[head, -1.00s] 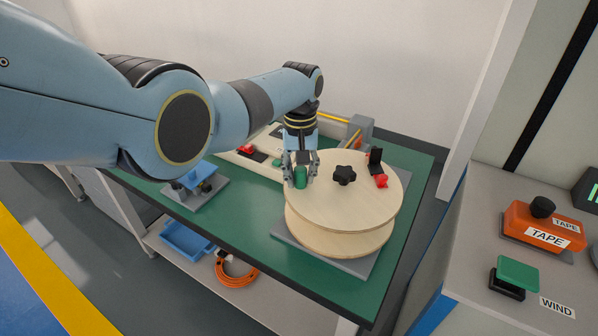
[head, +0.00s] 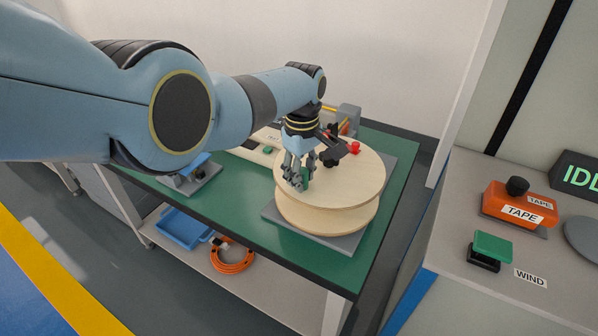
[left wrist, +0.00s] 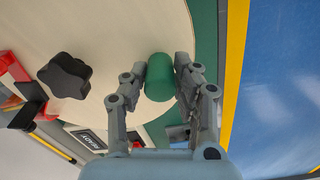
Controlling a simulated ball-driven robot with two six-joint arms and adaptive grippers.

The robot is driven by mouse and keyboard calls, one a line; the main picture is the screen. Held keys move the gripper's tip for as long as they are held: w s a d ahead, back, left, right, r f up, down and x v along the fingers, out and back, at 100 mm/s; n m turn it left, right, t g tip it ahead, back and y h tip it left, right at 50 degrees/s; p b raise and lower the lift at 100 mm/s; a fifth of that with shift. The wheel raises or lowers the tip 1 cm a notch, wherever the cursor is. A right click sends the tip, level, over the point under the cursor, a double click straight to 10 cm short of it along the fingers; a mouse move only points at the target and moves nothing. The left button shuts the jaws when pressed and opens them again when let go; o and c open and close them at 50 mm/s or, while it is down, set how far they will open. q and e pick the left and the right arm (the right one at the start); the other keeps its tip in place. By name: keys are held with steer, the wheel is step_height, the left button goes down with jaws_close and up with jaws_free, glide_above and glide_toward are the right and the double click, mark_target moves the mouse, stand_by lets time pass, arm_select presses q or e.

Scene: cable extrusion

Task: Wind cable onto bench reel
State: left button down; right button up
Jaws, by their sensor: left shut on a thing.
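The bench reel (head: 355,185) has two pale wooden discs and stands on a grey plate on the green bench. My left gripper (head: 303,183) is shut on the green crank handle (head: 306,176) near the disc's front-left rim. In the left wrist view the green handle (left wrist: 160,77) stands between the two fingers (left wrist: 160,82). A black star knob (left wrist: 64,75) sits at the disc's middle; my wrist partly covers it in the head view. A red clip (head: 353,147) sits behind it. No cable shows on the reel; the gap between discs is mostly hidden. My right gripper is out of view.
A side console holds an orange TAPE button block (head: 520,205), a green WIND button (head: 493,246) and a partly visible screen (head: 580,176). An orange cable coil (head: 232,257) and a blue tray (head: 183,228) lie on the lower shelf. A blue-topped device (head: 190,172) stands at bench left.

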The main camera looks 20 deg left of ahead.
arm_select(q)
steer(key=shift+d, duration=0.2)
stand_by(0.4)
steer(key=c, duration=1)
jaws_free()
steer(key=shift+s+r, duration=0.1)
steer(key=shift+r, duration=5.85)
